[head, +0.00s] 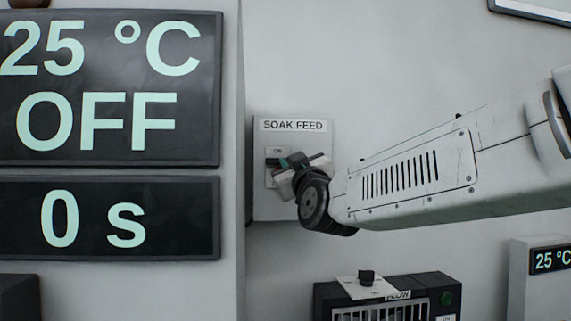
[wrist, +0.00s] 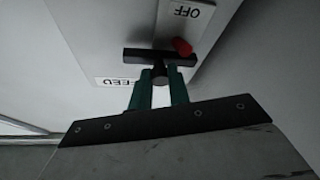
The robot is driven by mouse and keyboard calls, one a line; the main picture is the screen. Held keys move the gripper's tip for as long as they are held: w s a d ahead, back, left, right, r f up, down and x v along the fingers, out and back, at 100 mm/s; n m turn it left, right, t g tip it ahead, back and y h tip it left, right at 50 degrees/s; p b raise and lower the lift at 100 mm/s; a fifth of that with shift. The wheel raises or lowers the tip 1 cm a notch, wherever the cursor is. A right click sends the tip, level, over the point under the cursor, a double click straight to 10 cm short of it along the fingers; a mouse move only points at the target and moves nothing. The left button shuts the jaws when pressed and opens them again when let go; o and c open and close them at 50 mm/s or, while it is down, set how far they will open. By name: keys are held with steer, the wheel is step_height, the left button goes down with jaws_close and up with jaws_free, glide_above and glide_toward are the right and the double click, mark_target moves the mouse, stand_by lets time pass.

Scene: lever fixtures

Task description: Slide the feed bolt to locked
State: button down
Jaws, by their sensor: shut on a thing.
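The SOAK FEED box (head: 262,205) is on the wall in the middle of the head view. On its front is a pale plate (wrist: 203,18), marked OFF in the wrist view, where the lettering appears upside down. A black T-shaped handle (wrist: 135,54) stands out from the box, with a red knob (wrist: 182,47) beside it. I see no "locked" mark and cannot tell which part is called the bolt. My gripper (wrist: 160,76) has its two teal fingers shut on the handle's stem, just behind the crossbar. In the head view my wrist covers part of the box.
A large display panel (head: 110,88) reading 25 °C and OFF stands close on the left, with a 0 s display (head: 100,218) below. A black FLOW unit (head: 325,300) is below the box. Another 25 °C unit (head: 522,290) is at lower right.

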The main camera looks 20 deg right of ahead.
steer(key=shift+a, duration=0.1)
steer(key=c, duration=1.3)
jaws_free()
steer(key=shift+a, duration=0.2)
steer(key=shift+d, duration=0.1)
steer(key=shift+s, duration=0.1)
steer(key=v, duration=0.7)
steer(key=shift+s+f, duration=0.15)
steer(key=shift+s, duration=0.15)
